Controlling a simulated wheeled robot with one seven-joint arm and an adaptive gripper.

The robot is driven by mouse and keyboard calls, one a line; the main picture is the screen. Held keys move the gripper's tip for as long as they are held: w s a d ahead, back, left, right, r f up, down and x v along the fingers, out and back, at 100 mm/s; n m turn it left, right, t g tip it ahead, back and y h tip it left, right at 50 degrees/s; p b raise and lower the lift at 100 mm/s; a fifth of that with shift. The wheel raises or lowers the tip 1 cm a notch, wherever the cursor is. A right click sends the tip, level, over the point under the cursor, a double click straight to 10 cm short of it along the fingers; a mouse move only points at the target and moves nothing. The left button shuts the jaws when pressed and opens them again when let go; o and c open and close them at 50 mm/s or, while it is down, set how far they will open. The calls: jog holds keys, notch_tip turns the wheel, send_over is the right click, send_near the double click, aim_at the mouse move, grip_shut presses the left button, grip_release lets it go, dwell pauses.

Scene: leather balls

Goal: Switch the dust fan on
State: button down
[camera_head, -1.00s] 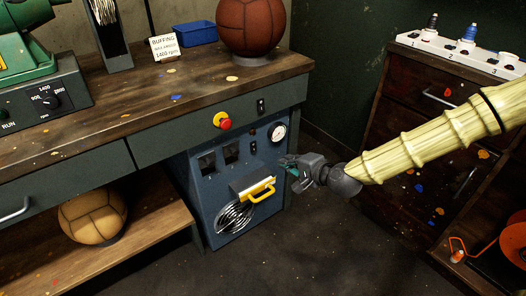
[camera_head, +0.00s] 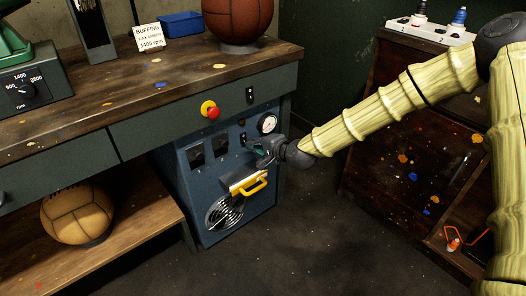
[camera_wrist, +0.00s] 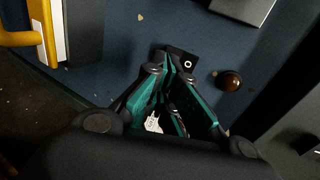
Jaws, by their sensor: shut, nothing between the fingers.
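A blue cabinet (camera_head: 195,185) with a round fan grille (camera_head: 225,212) and a yellow handle (camera_head: 252,186) stands under the bench. My gripper (camera_head: 258,147) is shut and empty at the cabinet's upper right front, below the round gauge (camera_head: 267,124). In the wrist view my teal-padded fingertips (camera_wrist: 168,66) are at a small black switch (camera_wrist: 187,63) with a white ring mark, partly covering it. I cannot tell whether they touch it or which way it is set. A brown-amber round lamp (camera_wrist: 231,80) is right of the switch, looking unlit.
On the bench apron above are a red and yellow stop button (camera_head: 210,110) and a black switch (camera_head: 250,96). A tan ball (camera_head: 77,214) sits on the lower shelf. A wooden drawer cabinet (camera_head: 370,150) stands at right. Floor before the blue cabinet is clear.

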jog(key=shift+w+a+f, duration=0.1)
jog(key=shift+w+a, duration=0.35)
jog(key=shift+w, duration=0.15)
jog(key=shift+f+b, duration=0.15)
jog(key=shift+b, duration=0.15)
jog(key=shift+w+a+t+b, duration=0.2)
jog(key=shift+t+b, duration=0.1)
jog(key=shift+t, duration=0.1)
jog(key=shift+r+p, duration=0.65)
jog(key=shift+r, duration=0.2)
